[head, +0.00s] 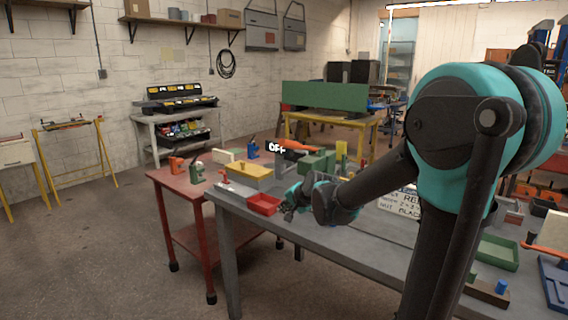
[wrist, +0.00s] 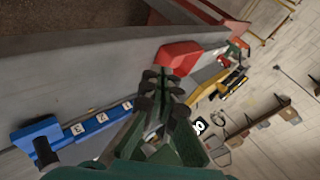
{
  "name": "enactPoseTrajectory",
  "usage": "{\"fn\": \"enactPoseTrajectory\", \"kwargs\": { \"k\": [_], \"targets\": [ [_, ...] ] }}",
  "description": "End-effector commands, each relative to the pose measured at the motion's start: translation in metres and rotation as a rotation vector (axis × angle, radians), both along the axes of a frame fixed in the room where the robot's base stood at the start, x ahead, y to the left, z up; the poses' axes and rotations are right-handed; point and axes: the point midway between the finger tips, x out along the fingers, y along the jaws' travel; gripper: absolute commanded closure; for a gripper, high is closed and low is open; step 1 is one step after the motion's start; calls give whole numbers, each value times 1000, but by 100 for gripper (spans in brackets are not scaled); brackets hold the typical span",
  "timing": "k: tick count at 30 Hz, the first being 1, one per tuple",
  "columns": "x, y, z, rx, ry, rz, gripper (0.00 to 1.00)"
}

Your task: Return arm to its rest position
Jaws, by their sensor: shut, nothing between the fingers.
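My arm reaches from the right of the head view over the grey bench (head: 335,243). My gripper (head: 288,213) is at the arm's end, above the bench near its left end, just right of a red tray (head: 263,204). In the wrist view my gripper (wrist: 163,83) shows dark fingers close together, shut with nothing between them. The red tray (wrist: 178,55) lies just beyond the fingertips there. I cannot tell the exact height of the gripper above the bench.
A yellow-topped box (head: 248,172) and green blocks (head: 318,162) stand behind the gripper. A green tray (head: 495,252) lies at the bench's right. A red table (head: 172,181) adjoins at left. A blue piece with numbered tiles (wrist: 100,118) shows in the wrist view.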

Motion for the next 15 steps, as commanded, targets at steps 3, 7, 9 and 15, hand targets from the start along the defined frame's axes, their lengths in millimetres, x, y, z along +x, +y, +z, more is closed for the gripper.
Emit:
{"fn": "enactPoseTrajectory", "kwargs": {
  "k": [3,7,9,15],
  "targets": [
    [-36,-34,-19,-124,8,50,100],
    [-91,-81,-50,-308,34,136,100],
    [-127,-108,-69,-414,60,195,100],
    [-219,-166,-116,-647,149,352,100]
  ]
}}
